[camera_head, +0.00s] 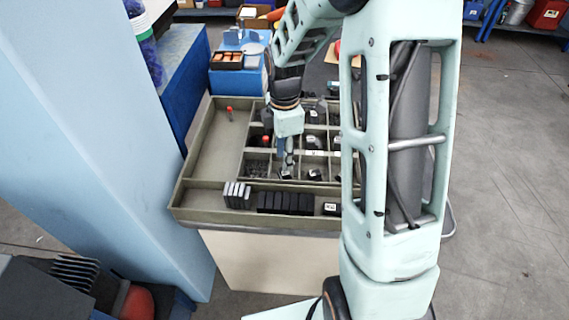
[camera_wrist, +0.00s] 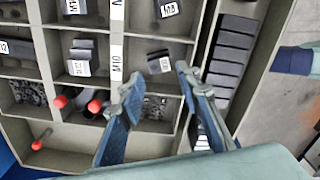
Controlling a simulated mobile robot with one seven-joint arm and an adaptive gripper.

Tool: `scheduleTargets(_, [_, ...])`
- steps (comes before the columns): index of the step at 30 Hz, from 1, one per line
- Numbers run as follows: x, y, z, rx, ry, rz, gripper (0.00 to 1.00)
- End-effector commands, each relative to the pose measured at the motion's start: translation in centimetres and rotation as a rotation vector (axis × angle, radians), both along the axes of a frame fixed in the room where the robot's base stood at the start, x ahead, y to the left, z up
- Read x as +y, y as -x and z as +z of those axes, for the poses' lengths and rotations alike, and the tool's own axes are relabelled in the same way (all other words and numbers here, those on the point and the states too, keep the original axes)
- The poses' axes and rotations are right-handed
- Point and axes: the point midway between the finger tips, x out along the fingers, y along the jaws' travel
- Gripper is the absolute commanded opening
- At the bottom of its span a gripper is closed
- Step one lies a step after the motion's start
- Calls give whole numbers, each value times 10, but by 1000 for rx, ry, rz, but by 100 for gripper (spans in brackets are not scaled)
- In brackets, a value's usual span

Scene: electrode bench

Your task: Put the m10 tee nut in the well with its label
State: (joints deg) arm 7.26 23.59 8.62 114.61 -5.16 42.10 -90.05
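My gripper (camera_head: 287,170) reaches down into the compartmented tray (camera_head: 180,205), over its front wells. In the wrist view my gripper (camera_wrist: 160,80) has its two blue fingers spread, with nothing held between them. A dark block with a white label (camera_wrist: 158,62) lies in a well just beyond the fingertips, apart from them; its label is too small to read surely. A white strip that appears to read M10 (camera_wrist: 117,65) runs along the divider beside that well. I cannot tell for certain which dark piece is the m10 tee nut.
Other wells hold labelled dark pieces (camera_wrist: 80,58) and red-tipped items (camera_wrist: 94,106). The tray's left compartment (camera_head: 215,150) is mostly bare. Thin dividers separate the wells.

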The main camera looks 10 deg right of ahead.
Motion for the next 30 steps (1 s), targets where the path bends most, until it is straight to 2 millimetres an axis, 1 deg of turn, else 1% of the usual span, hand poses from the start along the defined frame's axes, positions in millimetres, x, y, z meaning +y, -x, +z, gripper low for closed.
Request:
scheduleTargets(1, [0, -1, 15, -6, 0, -1, 31])
scheduleTargets(6, [0, 0, 47, -3, 0, 0, 31])
scheduleTargets(9, [0, -1, 61, -3, 0, 0, 31])
scheduleTargets(12, [0, 0, 68, 0, 0, 0, 31])
scheduleTargets(16, [0, 0, 72, 0, 0, 0, 31])
scheduleTargets(30, [0, 0, 73, -3, 3, -7, 31])
